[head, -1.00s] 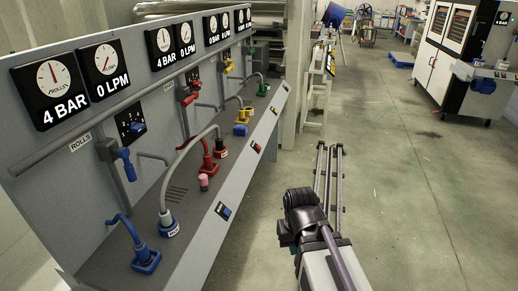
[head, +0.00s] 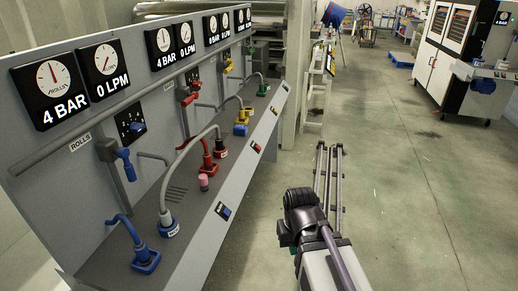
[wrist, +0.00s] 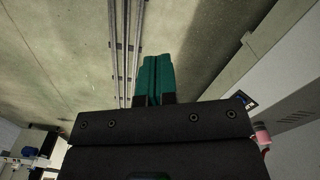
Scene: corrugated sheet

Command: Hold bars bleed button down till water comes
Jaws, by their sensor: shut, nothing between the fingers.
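A grey sloped panel (head: 182,230) carries stations in blue, red, yellow and green. Near gauges (head: 100,68) read 4 BAR and 0 LPM. No water shows. My gripper's teal fingers (wrist: 155,80) are shut and empty over the floor. The blue plate also shows right of them in the wrist view (wrist: 244,99), apart from them. In the head view, my gripper (head: 285,238) is mostly hidden by my arm.
A pink-topped piece (head: 203,181) stands on the panel, near hoses and blue (head: 145,262) and red fittings. Floor rails (head: 329,180) run ahead. A white ladder-like stand (head: 317,95) is beyond the panel. The floor to the right is clear up to white cabinets (head: 455,50).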

